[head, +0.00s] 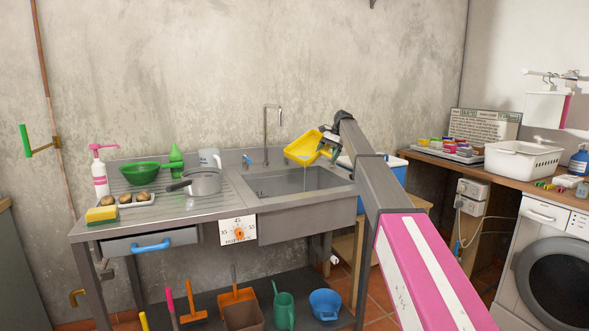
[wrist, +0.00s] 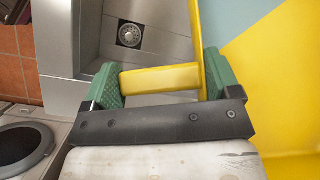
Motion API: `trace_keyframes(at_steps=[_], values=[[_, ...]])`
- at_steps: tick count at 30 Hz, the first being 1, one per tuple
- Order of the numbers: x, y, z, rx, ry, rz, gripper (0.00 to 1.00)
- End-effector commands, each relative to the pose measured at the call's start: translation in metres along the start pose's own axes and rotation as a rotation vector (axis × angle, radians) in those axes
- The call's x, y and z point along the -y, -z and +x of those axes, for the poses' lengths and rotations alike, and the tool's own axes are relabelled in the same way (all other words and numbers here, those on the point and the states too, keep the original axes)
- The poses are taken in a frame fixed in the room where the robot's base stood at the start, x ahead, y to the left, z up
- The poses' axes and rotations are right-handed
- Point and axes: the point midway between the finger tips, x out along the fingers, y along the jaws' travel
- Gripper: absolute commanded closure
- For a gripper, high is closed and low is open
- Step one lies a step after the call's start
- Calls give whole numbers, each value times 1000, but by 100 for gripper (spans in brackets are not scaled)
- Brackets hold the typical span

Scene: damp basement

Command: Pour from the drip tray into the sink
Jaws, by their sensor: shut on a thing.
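The yellow drip tray (head: 302,147) is held tilted above the right part of the steel sink (head: 305,218) in the head view. A thin stream of liquid (head: 305,180) falls from its lower edge into the basin. My gripper (wrist: 162,80) is shut on the tray's yellow handle, with green finger pads on either side of it. In the wrist view the yellow tray wall (wrist: 270,60) fills the right side, with a pale blue area beside it. The sink basin and its drain (wrist: 130,35) show below the gripper. How much liquid the tray holds cannot be told.
A tap (head: 267,130) stands behind the basin. A blue-sided box (head: 397,168) stands right of the sink. A washing machine (head: 545,255) is at far right.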

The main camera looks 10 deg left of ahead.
Motion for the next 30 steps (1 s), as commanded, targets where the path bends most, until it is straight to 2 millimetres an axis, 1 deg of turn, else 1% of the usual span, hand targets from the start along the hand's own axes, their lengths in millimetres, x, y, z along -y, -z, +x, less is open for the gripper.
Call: trace_keyframes(at_steps=[13, 30], values=[[-4, -2, 10, -34, 14, -16, 60], [-4, -2, 11, -38, 15, -18, 60]])
